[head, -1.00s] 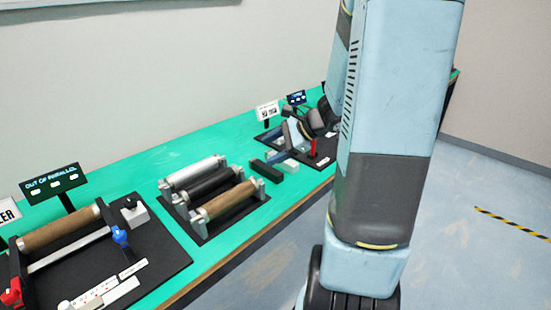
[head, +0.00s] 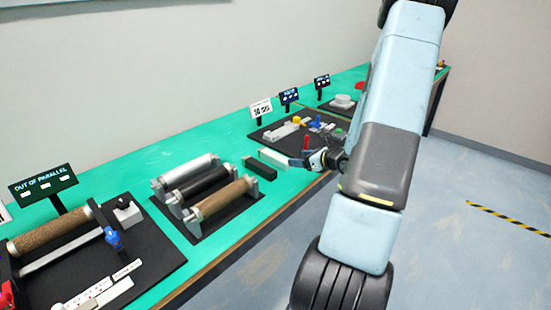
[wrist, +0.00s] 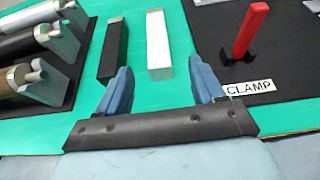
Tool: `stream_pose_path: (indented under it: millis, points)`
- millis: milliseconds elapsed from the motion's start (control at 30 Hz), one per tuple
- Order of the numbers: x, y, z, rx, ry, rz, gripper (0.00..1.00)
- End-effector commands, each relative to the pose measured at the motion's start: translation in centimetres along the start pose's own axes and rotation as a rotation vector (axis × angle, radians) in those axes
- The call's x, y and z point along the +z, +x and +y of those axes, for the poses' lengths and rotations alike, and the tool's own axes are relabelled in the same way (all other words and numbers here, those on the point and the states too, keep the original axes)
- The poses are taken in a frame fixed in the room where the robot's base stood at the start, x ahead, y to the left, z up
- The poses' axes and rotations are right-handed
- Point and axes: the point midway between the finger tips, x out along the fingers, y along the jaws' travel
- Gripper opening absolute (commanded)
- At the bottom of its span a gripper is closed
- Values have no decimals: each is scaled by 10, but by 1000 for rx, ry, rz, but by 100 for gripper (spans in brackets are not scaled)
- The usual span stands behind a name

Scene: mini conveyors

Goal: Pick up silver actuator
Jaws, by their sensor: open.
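The silver actuator looks like the pale, silver-white rectangular block (wrist: 158,46) lying on the green table; it also shows in the head view (head: 272,157). A black block (wrist: 113,52) of similar shape lies just left of it, with a green gap between. My gripper (wrist: 163,82) is open and empty. In the wrist view its blue fingers are spread, with the silver block's near end ahead between them and the black block's near end close to the left finger. In the head view my gripper (head: 304,162) is at the table's front edge, at the right end of the blocks.
A rack of rollers (head: 205,190) stands left of the blocks. A black board (wrist: 270,50) with a red clamp (wrist: 250,30) and a "CLAMP" label lies to the right. Small signs (head: 261,108) stand behind. Green table is clear just around the blocks.

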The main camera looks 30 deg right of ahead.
Motion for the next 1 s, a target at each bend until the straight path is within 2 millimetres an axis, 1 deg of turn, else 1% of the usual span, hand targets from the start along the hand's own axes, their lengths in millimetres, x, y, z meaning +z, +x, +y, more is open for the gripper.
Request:
stream_pose_path:
  millis: [33,100,200,300,567,767,900,1000]
  points:
    - [0,10,0,1,1,-1,68]
    - [0,22,1,3,2,-1,68]
    - [0,35,0,1,-1,0,68]
    - [0,44,0,1,0,-1,68]
    - [-1,55,1,1,-1,0,68]
    - [-7,80,3,2,1,-1,68]
    - [-6,97,3,1,-1,0,68]
    - [-6,100,2,0,0,0,68]
